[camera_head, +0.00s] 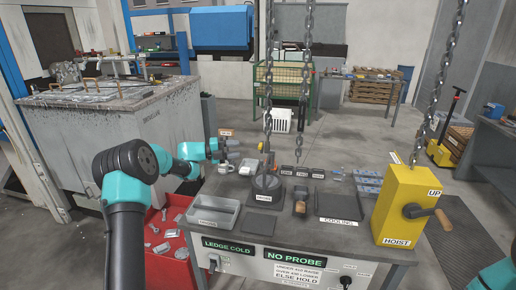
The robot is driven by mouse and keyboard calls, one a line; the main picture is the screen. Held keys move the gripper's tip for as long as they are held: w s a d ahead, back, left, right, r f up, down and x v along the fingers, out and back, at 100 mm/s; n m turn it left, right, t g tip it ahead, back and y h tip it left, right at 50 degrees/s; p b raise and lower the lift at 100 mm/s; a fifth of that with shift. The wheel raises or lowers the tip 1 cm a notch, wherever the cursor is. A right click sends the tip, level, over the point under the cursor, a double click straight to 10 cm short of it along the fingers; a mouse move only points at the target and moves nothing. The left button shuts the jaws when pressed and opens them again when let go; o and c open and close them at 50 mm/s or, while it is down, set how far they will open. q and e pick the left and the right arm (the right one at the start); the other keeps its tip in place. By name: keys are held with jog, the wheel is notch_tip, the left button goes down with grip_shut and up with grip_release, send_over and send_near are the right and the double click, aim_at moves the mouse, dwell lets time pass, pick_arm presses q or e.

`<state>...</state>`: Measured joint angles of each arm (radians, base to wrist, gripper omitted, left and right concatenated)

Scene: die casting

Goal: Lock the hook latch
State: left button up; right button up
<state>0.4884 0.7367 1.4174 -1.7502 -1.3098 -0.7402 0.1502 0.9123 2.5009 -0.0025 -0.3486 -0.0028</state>
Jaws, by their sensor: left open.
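A long chain (269,70) hangs down to a dark round piece (267,183) that stands on the workbench. A small fitting shows near the chain's lower end (266,146), but it is too small for me to make out a hook or its latch. My left gripper (229,147) is open, left of that chain end and apart from it, above the back left of the bench. Nothing shows between its fingers. Only a teal part of my right arm shows at the lower right corner; its gripper is out of view.
A yellow hoist box (405,205) with a crank handle stands at the bench's right. A grey tray (213,214) sits at the bench's front left. Other chains (306,90) hang nearby. A red bin (170,245) with metal parts stands left of the bench (340,237).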

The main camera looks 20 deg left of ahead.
pick_arm(q)
jog(key=x, duration=1)
grip_shut()
dwell(0.4)
